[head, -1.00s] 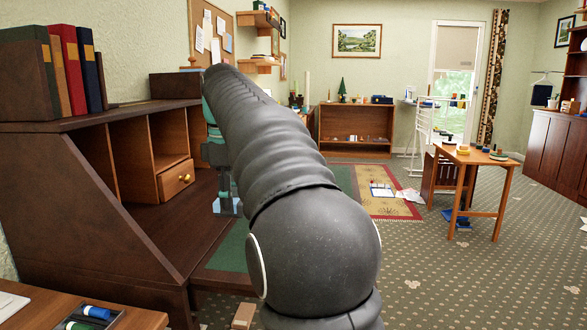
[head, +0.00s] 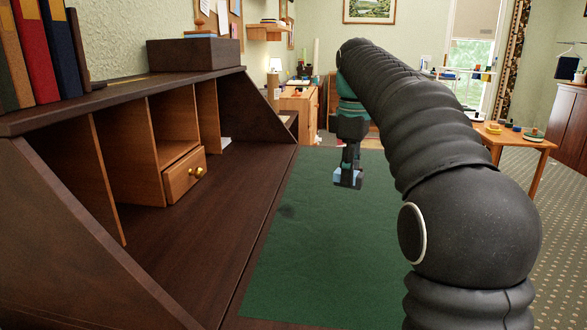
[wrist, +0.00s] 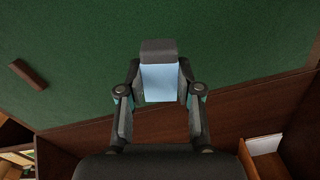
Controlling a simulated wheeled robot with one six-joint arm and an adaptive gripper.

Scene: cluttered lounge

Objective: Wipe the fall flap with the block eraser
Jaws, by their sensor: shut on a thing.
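The fall flap (head: 315,255) lies open and flat in the head view, with a green lining and a dark wood border. A faint dark smudge (head: 287,211) shows on the lining. My gripper (head: 349,160) points down over the far part of the flap, shut on the block eraser (head: 347,180). In the wrist view the eraser (wrist: 158,83) is a light blue block with a dark grey pad, held between both fingers. The flap's green lining (wrist: 230,50) fills the upper wrist view. I cannot tell whether the eraser touches it.
The bureau's pigeonholes and small drawer (head: 184,176) stand left of the flap. Books (head: 58,50) and a dark box (head: 193,54) sit on top. A brown bar (wrist: 28,75) shows against the green in the wrist view. A small table (head: 515,140) stands at right.

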